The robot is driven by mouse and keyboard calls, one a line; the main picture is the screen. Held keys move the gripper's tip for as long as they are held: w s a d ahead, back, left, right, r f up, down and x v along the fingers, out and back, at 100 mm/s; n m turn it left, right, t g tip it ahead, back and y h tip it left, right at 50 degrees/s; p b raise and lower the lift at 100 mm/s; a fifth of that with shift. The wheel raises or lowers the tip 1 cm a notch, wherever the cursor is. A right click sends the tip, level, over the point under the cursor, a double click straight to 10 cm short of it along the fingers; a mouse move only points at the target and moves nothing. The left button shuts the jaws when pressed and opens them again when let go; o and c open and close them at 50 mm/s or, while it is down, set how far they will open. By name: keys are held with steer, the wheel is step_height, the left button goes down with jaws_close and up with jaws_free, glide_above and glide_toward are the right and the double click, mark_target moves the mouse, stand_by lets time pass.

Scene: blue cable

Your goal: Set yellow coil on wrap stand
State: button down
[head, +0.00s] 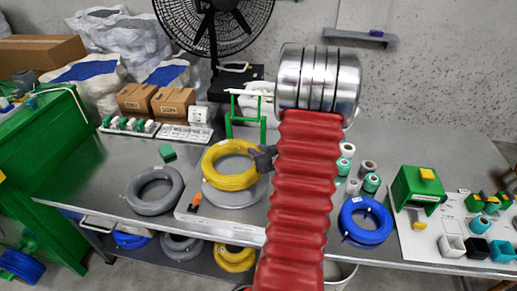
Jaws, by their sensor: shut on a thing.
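The yellow coil (216,181) is in the middle of the head view, left of my red arm. My gripper (259,157), dark grey, is shut on the coil's right side. A round grey plate (233,199) shows under the coil, on a low grey base (194,211) with an orange part at its left; this looks like the wrap stand. The coil overlaps the back of the plate in this view. I cannot tell whether it touches the plate or is held just above it. My arm hides the right part of the base.
A grey coil (137,203) lies left of the stand and a blue coil (384,222) right of my arm. Several small rolls (371,183) stand near it. A green holder (411,186) is farther right. Boxes (173,102) and a fan (214,24) are behind.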

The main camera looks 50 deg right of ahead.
steer(key=shift+f, duration=2.25)
steer(key=shift+f, duration=0.1)
stand_by(0.4)
steer(key=c, duration=1.7)
jaws_free()
steer(key=shift+o, duration=0.4)
steer(key=o, duration=0.5)
steer(key=shift+f, duration=0.1)
steer(key=shift+c, duration=0.2)
steer(key=shift+s+a, duration=0.1)
steer(key=shift+r, duration=3.55)
